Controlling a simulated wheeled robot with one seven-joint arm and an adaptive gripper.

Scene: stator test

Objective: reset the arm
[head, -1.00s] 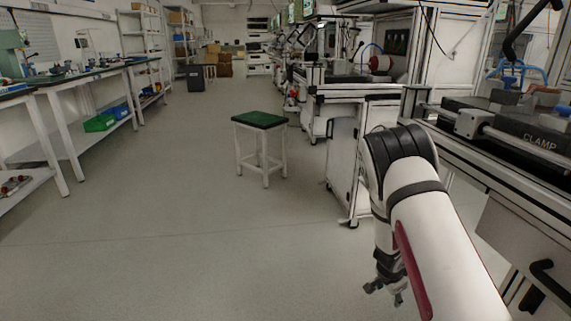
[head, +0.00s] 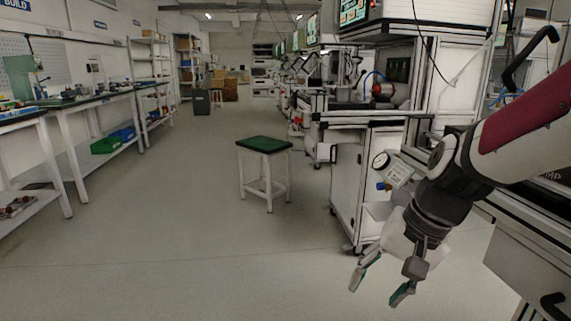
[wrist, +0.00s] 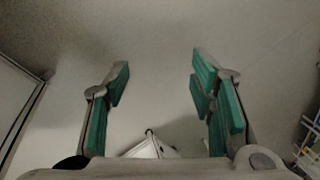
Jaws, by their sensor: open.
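My gripper (head: 380,285) hangs at the lower right of the head view, with its fingers pointing down and to the left over the floor. Its two green-padded fingers stand well apart with nothing between them. In the wrist view my gripper (wrist: 160,95) is also open and empty, with bare grey floor beyond the fingers. My arm comes in from the right edge of the head view, over part of the clamp station, whose lettering is mostly hidden.
A white stool with a green seat (head: 264,145) stands mid-floor. A white wheeled cabinet (head: 352,185) is just behind my gripper, below a workbench. A black handle (head: 530,58) rises at the upper right. Workbenches (head: 85,103) line the left side.

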